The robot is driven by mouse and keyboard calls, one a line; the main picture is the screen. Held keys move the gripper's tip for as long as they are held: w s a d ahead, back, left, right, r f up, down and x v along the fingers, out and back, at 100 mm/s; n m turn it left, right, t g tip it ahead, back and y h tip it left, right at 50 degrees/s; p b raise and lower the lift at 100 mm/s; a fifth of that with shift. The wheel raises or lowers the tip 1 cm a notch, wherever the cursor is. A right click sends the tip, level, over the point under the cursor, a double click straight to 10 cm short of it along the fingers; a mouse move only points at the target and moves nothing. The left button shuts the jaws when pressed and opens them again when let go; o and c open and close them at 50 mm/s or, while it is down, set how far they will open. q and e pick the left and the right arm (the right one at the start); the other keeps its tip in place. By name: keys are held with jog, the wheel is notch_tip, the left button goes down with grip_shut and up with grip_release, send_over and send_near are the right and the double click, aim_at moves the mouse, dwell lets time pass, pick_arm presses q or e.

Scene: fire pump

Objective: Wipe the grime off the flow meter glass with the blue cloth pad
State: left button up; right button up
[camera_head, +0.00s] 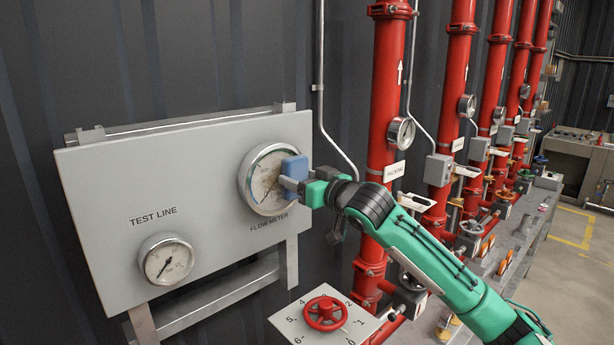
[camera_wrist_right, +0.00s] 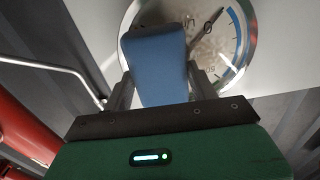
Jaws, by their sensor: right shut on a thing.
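The flow meter (camera_head: 264,180) is the larger round gauge at the upper right of the grey panel, above the label FLOW METER. Brownish grime shows on its glass, also in the right wrist view (camera_wrist_right: 208,48). My right gripper (camera_head: 291,183) is shut on the blue cloth pad (camera_head: 295,167). The pad stands in front of the right part of the glass and hides some of it. In the right wrist view the pad (camera_wrist_right: 157,65) lies between the two fingers, over the dial's left part. I cannot tell whether it touches the glass. My left gripper is not in view.
A smaller TEST LINE gauge (camera_head: 166,259) is at the panel's (camera_head: 110,200) lower left. A red handwheel (camera_head: 325,313) on a numbered plate is below. Red pipes (camera_head: 386,100) with gauges and valves stand to the right, close to my right arm. A grey conduit (camera_head: 322,90) runs down the wall.

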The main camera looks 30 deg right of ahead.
aim_at(259, 177)
jog(key=shift+s+a+p, duration=0.25)
jog(key=shift+a+p, duration=0.3)
jog(key=shift+a, duration=1.15)
jog(key=shift+s+a+p, duration=0.2)
jog(key=shift+a+p, duration=0.35)
jog(key=shift+a, duration=1.1)
jog(key=shift+s+a+p, duration=0.2)
jog(key=shift+a+p, duration=0.15)
jog(key=shift+a, duration=0.9)
jog(key=shift+r+p, duration=0.95)
jog(key=shift+r, duration=0.05)
jog(key=shift+d+f, duration=0.1)
jog(key=shift+d, duration=0.15)
jog(key=shift+w+d+p, duration=0.1)
jog(key=shift+w+d, duration=0.15)
jog(key=shift+d, duration=1.55)
jog(key=shift+w+d+p, duration=0.1)
jog(key=shift+w+d, duration=0.2)
jog(key=shift+d, duration=1.55)
jog(key=shift+w+d+p, duration=0.1)
jog(key=shift+w+d, duration=0.15)
jog(key=shift+d, duration=1.55)
